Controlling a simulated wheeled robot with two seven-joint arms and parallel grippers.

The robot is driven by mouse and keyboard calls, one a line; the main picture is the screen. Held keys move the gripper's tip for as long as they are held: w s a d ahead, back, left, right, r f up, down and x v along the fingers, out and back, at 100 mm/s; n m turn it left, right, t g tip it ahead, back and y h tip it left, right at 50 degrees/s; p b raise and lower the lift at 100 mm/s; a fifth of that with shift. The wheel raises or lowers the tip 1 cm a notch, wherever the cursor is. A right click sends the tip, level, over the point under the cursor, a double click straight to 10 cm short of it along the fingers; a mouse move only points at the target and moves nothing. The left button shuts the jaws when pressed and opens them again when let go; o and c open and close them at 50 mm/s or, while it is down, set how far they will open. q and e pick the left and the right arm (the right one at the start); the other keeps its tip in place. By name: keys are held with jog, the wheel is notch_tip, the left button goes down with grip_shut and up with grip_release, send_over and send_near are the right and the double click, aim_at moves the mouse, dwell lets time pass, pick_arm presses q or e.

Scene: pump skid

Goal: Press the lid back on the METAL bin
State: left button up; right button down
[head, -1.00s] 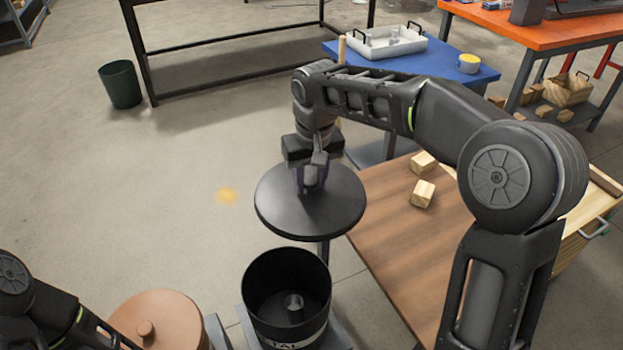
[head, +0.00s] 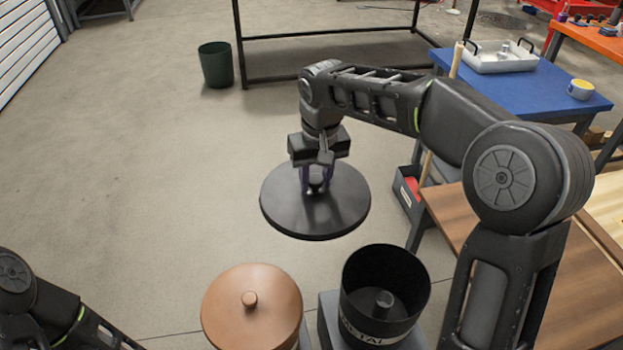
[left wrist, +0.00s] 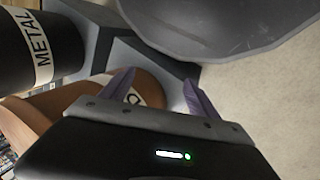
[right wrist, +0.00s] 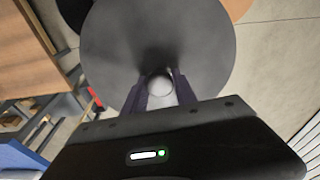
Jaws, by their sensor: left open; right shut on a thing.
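My right gripper (head: 317,188) is shut on the knob of the dark round lid (head: 340,212). The lid hangs roughly level, beyond and to the left of the bin's mouth, apart from it. It fills the upper middle of the right wrist view (right wrist: 120,60). My left gripper (left wrist: 160,92) is open and empty in the left wrist view; its fingers are outside the head view.
A copper-coloured bin with its lid on (head: 252,305) stands just left of the METAL bin. A wooden-topped table (head: 545,265) is at right, a blue table (head: 500,85) behind it. A green bin (head: 215,65) stands on the far floor. Open floor lies at left.

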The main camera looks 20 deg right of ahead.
aim_at(346, 193)
jog(key=shift+m, duration=0.7)
jog(key=s+d+f, duration=0.1)
jog(key=d, duration=0.1)
jog(key=s+d+f, duration=0.1)
jog(key=d, duration=0.1)
jog(key=d+f+b, duration=0.1)
jog(key=d, duration=0.1)
jog(key=shift+s+f, duration=0.2)
jog(key=shift+s, duration=0.2)
jog(key=s+d+f+m+g+h+b, duration=0.1)
jog(key=s+d+f+m, duration=0.7)
jog(key=m, duration=0.8)
notch_tip(346, 193, down, 4)
jog(key=s, duration=0.2)
jog(key=shift+s+d+r+g+h+b, duration=0.25)
jog(key=shift+s+d+g+h+b, duration=0.05)
jog(key=shift+s+g+h+b, duration=0.1)
jog(key=shift+f, duration=0.15)
notch_tip(346, 193, down, 6)
jog(key=b, duration=0.5)
